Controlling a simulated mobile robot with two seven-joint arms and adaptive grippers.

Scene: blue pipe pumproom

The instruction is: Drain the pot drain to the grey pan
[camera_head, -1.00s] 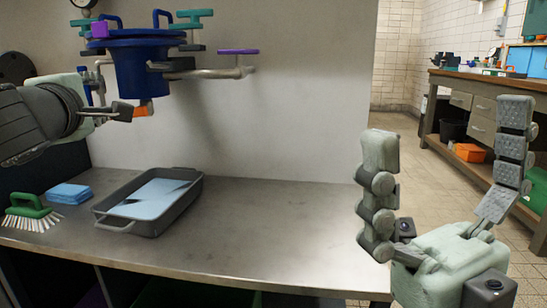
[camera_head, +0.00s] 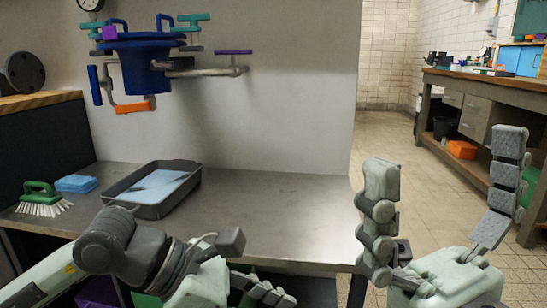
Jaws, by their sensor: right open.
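The blue pot (camera_head: 148,65) hangs on pipework at the wall, upper left. Below it, a bar-shaped orange handle (camera_head: 135,106) sits level at the pipe's low end. I see no stream falling from it. The grey pan (camera_head: 185,196) stands on the steel bench under the pot, with a light blue, partly shaded surface inside that looks like liquid. My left gripper (camera_head: 250,268) is low at the bench's front edge, right of the pan, fingers spread and empty. My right gripper (camera_head: 440,205) is wide open and empty at the right, beyond the bench's end.
A green brush (camera_head: 40,195) and blue cloths (camera_head: 76,184) lie left of the pan. The steel bench (camera_head: 270,205) is clear right of the pan. Purple (camera_head: 234,52) and teal handles stick out around the pot. A wooden workbench (camera_head: 475,85) stands far right.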

